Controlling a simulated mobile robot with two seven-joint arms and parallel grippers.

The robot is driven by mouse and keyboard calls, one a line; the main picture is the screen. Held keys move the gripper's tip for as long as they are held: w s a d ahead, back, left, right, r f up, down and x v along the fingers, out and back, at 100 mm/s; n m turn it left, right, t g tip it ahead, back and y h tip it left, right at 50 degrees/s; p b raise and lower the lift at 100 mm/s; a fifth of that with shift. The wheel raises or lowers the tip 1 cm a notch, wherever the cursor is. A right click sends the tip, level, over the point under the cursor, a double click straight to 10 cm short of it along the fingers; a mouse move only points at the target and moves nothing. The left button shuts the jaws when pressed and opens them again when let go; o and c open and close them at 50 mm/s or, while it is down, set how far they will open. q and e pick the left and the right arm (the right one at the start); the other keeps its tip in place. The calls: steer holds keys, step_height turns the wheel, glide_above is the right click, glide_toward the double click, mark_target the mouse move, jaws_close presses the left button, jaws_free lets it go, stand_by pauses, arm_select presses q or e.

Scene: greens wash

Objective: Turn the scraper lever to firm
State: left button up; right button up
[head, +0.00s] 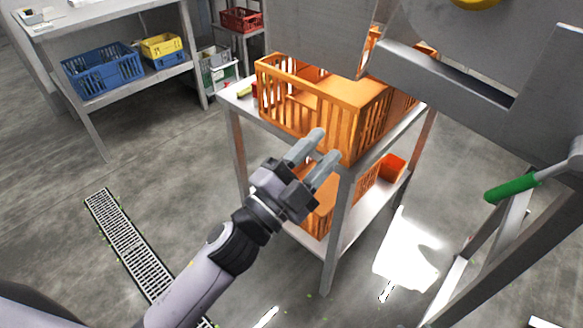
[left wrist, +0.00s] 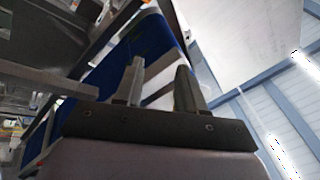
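A lever with a green handle (head: 512,190) sticks out to the left from the grey machine (head: 535,110) at the right of the head view. No markings for its settings can be read. My left gripper (head: 325,146) is near the middle of the head view, in front of the orange crate and well to the left of the green handle. Its two fingers are apart with nothing between them. The fingers also show in the left wrist view (left wrist: 158,75), where I cannot make out the lever. My right gripper is not in view.
An orange crate (head: 330,100) stands on a metal table (head: 385,145), with more orange crates on its lower shelf. Blue crates (head: 103,70) and a yellow crate (head: 161,46) sit on a shelf at the left. A floor drain (head: 128,240) lies at lower left.

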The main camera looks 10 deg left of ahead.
arm_select(q)
steer(key=a+f+n+y+p, duration=0.1)
steer(key=a+f+n+y, duration=0.3)
steer(key=f+n, duration=0.1)
steer(key=shift+s+f, duration=0.25)
steer(key=shift+s, duration=0.05)
steer(key=shift+o, duration=0.3)
